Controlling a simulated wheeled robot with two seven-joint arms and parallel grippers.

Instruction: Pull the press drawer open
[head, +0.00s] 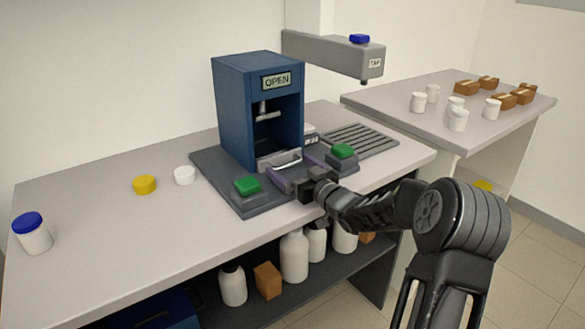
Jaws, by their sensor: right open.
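The blue press (237,108) stands on a dark base plate (215,178) on the bench, with a label reading "OPEN" on its front. Its drawer (278,160) is low in the press opening, with a pale bar handle across its front. My right gripper (283,174) is in front of the drawer, its purple-toned fingers spread apart on either side near the handle. It is open, and I cannot tell whether the fingers touch the handle. The inside of the drawer is mostly hidden. My left gripper is not in view.
Green buttons (247,185) and (343,151) flank the drawer. A yellow cap (145,184), a white cap (185,175) and a blue-lidded jar (33,233) stand left. A grey tap arm (335,54) overhangs a drain grate (352,140).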

